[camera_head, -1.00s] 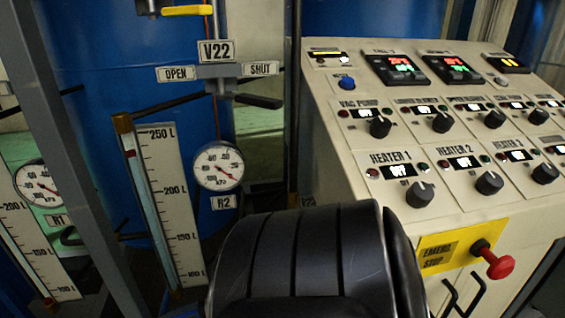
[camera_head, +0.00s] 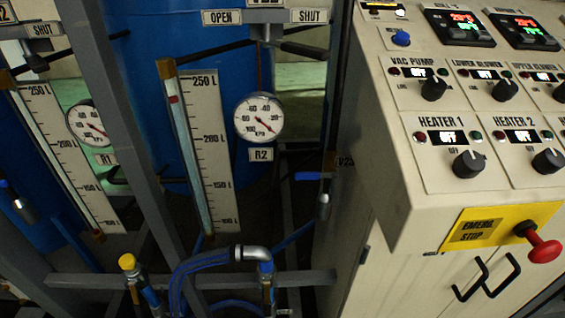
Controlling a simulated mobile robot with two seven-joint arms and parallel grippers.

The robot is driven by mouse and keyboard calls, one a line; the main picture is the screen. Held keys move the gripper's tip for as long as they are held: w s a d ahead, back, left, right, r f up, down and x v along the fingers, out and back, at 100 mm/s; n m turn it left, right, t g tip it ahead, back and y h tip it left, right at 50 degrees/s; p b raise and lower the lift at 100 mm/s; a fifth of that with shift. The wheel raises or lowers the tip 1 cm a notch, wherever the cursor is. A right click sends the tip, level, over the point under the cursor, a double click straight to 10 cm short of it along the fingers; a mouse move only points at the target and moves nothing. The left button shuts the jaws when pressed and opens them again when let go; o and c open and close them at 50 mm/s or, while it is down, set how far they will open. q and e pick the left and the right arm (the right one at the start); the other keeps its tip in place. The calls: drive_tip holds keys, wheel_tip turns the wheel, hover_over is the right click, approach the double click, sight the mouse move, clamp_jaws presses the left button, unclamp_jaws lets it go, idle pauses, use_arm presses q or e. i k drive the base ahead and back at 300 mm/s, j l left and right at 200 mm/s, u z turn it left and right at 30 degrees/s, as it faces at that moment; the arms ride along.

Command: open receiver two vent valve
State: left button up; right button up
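The V22 valve label is cut off at the top edge, between an OPEN plate (camera_head: 222,17) and a SHUT plate (camera_head: 309,15). A black lever handle (camera_head: 304,50) sticks out to the right below the SHUT plate. The upper part of this valve is out of view. Below it are the R2 gauge (camera_head: 259,118) and the R2 level scale (camera_head: 209,150), in front of a blue vessel (camera_head: 150,70). A small valve with a blue handle (camera_head: 307,176) sits lower right, beside a partly hidden tag. Neither gripper is in view.
The control panel (camera_head: 400,200) fills the right, with knobs and a red emergency stop (camera_head: 543,250). A grey diagonal post (camera_head: 118,130) stands at left. Below are a horizontal rail (camera_head: 90,280), a yellow-capped fitting (camera_head: 128,262) and blue hoses (camera_head: 185,280).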

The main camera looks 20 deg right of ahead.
sight(308, 175)
drive_tip(key=z, duration=0.85)
